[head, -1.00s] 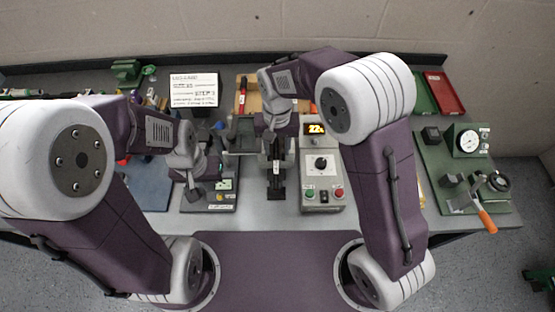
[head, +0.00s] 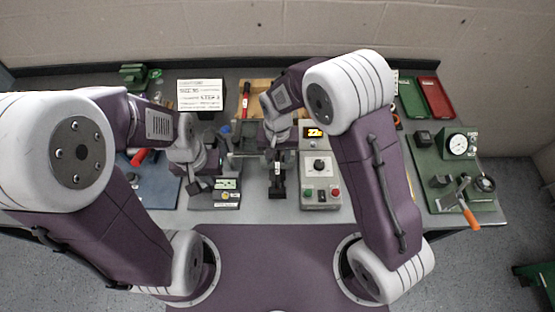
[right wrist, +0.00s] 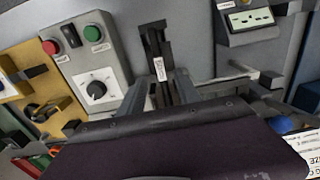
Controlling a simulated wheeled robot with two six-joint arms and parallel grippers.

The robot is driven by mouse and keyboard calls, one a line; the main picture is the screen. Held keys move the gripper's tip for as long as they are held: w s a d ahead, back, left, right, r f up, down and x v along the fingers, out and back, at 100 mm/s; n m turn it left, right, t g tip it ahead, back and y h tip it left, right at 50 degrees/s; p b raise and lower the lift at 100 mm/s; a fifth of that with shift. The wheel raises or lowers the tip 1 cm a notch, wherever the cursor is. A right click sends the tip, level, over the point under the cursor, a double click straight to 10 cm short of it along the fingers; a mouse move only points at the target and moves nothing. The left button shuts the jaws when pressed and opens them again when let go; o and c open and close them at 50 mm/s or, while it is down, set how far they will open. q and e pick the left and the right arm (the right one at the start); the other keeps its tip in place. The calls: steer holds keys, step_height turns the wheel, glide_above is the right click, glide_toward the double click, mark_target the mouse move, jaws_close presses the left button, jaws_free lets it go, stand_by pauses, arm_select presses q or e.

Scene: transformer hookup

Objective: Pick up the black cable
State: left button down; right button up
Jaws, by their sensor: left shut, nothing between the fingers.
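I cannot single out the black cable with certainty. A dark curved piece (right wrist: 44,111) lies on a yellow plate at the left of the right wrist view; I cannot tell whether it is the cable. My right gripper (right wrist: 158,90) has its two grey fingers apart, near a black fixture with a white label (right wrist: 155,42). That fixture also shows in the head view (head: 277,185), below the right gripper. My left gripper (head: 202,184) is shut and empty, low at the left beside a small grey device with a green panel (head: 226,185).
A grey control box (head: 320,180) with a lit display stands right of the fixture. A green board with a gauge (head: 458,145) is at the far right, with green and red trays (head: 440,96) behind. A white text card (head: 200,93) stands at the back. A blue mat (head: 160,192) lies left.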

mark_target(277, 167)
steer(key=shift+w+f, duration=0.1)
steer(key=shift+f, duration=0.15)
step_height(277, 167, down, 4)
steer(key=shift+w+f+p, duration=0.1)
steer(key=shift+p, duration=0.8)
steer(key=shift+f, duration=0.3)
jaws_close()
